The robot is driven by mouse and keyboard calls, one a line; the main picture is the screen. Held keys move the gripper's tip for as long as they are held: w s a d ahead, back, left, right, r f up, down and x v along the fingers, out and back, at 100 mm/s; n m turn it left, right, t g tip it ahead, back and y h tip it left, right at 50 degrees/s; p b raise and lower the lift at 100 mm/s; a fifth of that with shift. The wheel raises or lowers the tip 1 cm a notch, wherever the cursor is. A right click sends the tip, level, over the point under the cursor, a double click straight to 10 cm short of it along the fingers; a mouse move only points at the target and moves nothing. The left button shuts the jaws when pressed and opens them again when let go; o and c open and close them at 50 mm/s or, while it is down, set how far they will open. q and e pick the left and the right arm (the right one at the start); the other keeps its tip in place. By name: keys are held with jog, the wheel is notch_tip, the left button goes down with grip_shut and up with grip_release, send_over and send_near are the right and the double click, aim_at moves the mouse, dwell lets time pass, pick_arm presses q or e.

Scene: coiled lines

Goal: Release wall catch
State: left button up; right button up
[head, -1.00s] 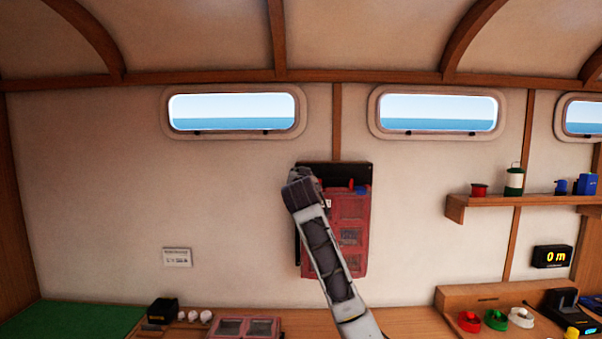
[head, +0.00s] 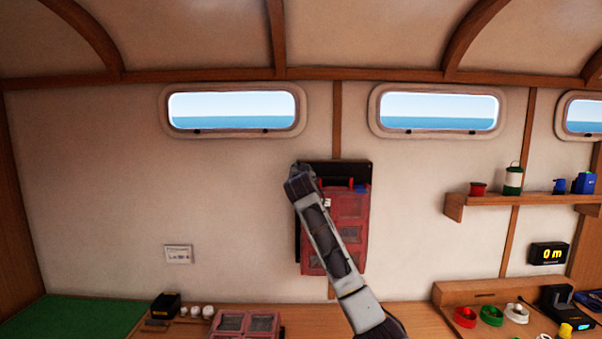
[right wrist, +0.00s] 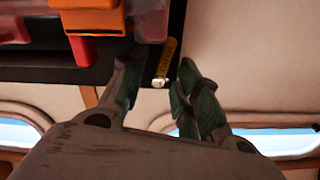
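A dark wall board (head: 362,171) holds a red case (head: 350,215) with clear windows on the rear wall. My right gripper is at the board's upper left in the head view, its fingers hidden behind my arm. In the right wrist view the right gripper (right wrist: 160,70) is open. A yellow lettered tag (right wrist: 168,56) and a small pale knob (right wrist: 158,83), apparently the wall catch, show between its fingers on the dark board's edge. I see a gap on both sides of the knob. My left gripper is not in view.
An orange part (right wrist: 92,18) and a red block (right wrist: 82,50) are close beside one finger in the wrist view. Below, the counter holds another red case (head: 245,322), a black box (head: 165,306) and coloured rings (head: 491,315). A shelf (head: 500,201) is at right.

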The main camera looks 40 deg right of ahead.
jog(key=shift+c, duration=0.2)
grip_shut()
jog(key=shift+m+b, duration=0.3)
jog(key=shift+w+a+r+m+b, duration=0.1)
jog(key=shift+m+b, duration=0.55)
jog(key=shift+m, duration=1.8)
jog(key=shift+w+a+r+m+b, duration=0.1)
jog(key=shift+m+b, duration=0.6)
jog(key=shift+m, duration=1.7)
jog(key=shift+r+m+b, duration=0.1)
jog(key=shift+m+b, duration=0.55)
jog(key=shift+m, duration=1.8)
jog(key=shift+f, duration=0.1)
